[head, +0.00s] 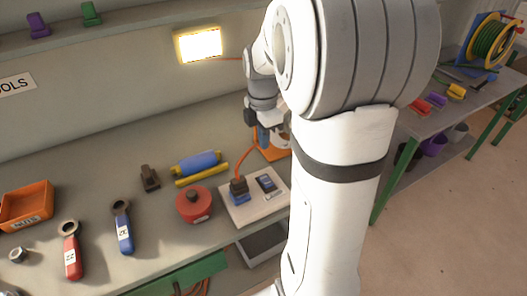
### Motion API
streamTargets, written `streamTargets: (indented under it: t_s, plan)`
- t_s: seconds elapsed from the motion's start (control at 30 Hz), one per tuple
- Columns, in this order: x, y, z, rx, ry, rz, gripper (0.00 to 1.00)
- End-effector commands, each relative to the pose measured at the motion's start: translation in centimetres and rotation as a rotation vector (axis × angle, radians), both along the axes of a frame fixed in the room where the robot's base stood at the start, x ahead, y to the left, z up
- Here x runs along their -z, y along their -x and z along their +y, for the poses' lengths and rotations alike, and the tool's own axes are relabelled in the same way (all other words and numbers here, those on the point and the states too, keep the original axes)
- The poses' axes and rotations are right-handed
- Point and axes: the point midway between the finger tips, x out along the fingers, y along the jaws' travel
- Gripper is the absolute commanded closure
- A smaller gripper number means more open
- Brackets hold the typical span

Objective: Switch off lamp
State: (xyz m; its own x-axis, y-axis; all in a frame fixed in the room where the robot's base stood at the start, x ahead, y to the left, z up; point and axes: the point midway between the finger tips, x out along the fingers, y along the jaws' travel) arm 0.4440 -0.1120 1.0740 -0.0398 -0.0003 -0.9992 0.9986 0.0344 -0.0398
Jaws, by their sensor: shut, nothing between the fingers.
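The lamp (200,45) is a yellow-framed rectangular light on the back wall, and it glows bright white. A pale board (240,212) lies at the bench's right end. It bears a dark rocker-like switch (267,184) and a dark and blue plug (238,190) with an orange cord rising from it. My gripper (263,143) is shut and empty, above and behind the board near an orange object (274,153). It appears apart from the switch. My white arm hides part of the area to the right.
A red round container (193,204), a blue cylinder (196,163), a dark clamp-like block (149,178), blue (122,228) and red (71,250) wrenches and an orange tray (27,205) lie on the bench (95,175). A second table (420,130) stands right.

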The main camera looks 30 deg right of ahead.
Motion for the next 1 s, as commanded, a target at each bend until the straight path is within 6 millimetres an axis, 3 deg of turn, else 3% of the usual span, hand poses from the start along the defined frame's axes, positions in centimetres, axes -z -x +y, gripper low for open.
streamTargets:
  t_s: [1.0]
  plan:
    - [-0.93, -0.45, 0.18, -0.001, 0.004, 0.1, 1.0]
